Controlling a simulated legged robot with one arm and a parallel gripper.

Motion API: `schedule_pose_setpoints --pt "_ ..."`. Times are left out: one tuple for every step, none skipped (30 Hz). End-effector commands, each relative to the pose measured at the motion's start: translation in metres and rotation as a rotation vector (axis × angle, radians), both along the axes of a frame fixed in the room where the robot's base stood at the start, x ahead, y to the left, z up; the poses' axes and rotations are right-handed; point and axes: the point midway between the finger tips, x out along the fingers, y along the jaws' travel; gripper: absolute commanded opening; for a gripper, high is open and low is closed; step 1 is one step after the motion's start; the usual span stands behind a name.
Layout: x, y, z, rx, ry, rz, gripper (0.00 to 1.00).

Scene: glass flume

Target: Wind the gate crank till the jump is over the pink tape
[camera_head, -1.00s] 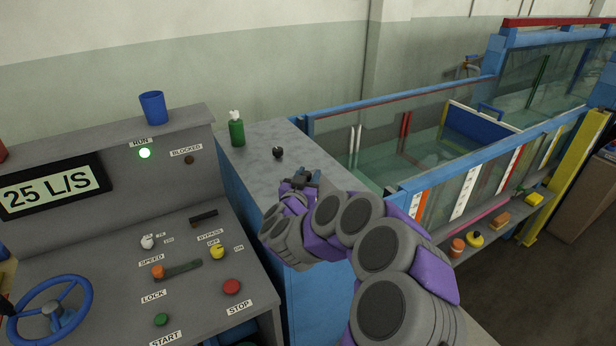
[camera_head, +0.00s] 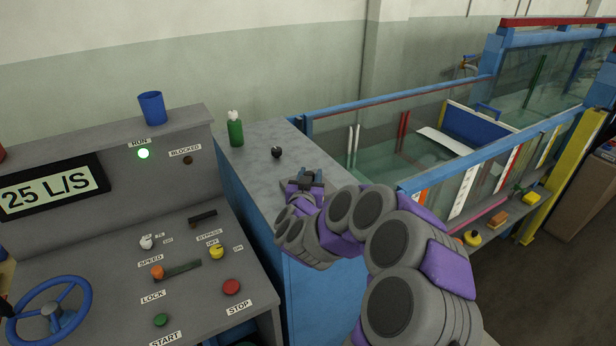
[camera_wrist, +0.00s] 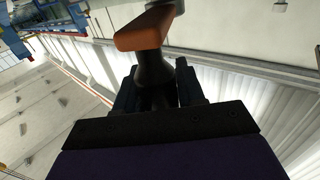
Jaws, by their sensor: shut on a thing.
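In the wrist view my gripper (camera_wrist: 157,95) is shut on a dark, flared handle (camera_wrist: 155,70). An orange crank arm (camera_wrist: 145,28) joins its upper end. In the head view my gripper (camera_head: 305,180) is over the grey top beside the flume; the crank cannot be made out there. A pale white band (camera_head: 443,141) lies slanting in the flume (camera_head: 400,160), left of a blue panel; it may be the jump's foam, but I cannot tell. The pink tape (camera_head: 486,215) runs along the flume's near side, partly hidden by my arm.
The grey top (camera_head: 265,180) holds a green bottle (camera_head: 236,130) and a small black ball (camera_head: 277,152).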

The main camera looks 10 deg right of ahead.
Motion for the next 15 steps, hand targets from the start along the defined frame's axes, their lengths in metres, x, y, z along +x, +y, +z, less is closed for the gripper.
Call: schedule_pose_setpoints --pt "0.0003 -0.0028 0.0021 -0.001 -0.005 -0.006 0.0" --pt "0.0003 -0.0031 0.0022 0.0 -0.005 -0.006 0.0" --pt "0.0003 -0.0033 0.0021 0.0 -0.005 -0.006 0.0" --pt "0.0002 -0.0041 0.0025 -0.001 -0.005 -0.007 0.0" --pt "0.0001 -0.0054 0.003 -0.001 -0.004 -0.007 0.0" --pt "0.0 -0.0065 0.0032 -0.001 -0.004 -0.007 0.0" --pt "0.0 -0.007 0.003 -0.001 -0.004 -0.008 0.0" --pt "-0.0001 -0.0076 0.0029 -0.001 -0.004 -0.008 0.0" --pt "-0.0001 -0.0081 0.0026 0.0 -0.004 -0.008 0.0" --pt "-0.0002 -0.0083 0.0024 0.001 -0.005 -0.008 0.0" --pt "-0.0002 -0.0084 0.0022 0.001 -0.005 -0.008 0.0" --pt "-0.0003 -0.0084 0.0019 0.001 -0.005 -0.008 0.0" --pt "-0.0003 -0.0085 0.0019 0.001 -0.005 -0.009 0.0" --pt "-0.0003 -0.0085 0.0019 0.001 -0.005 -0.009 0.0" --pt "-0.0004 -0.0086 0.0019 0.001 -0.005 -0.009 0.0"
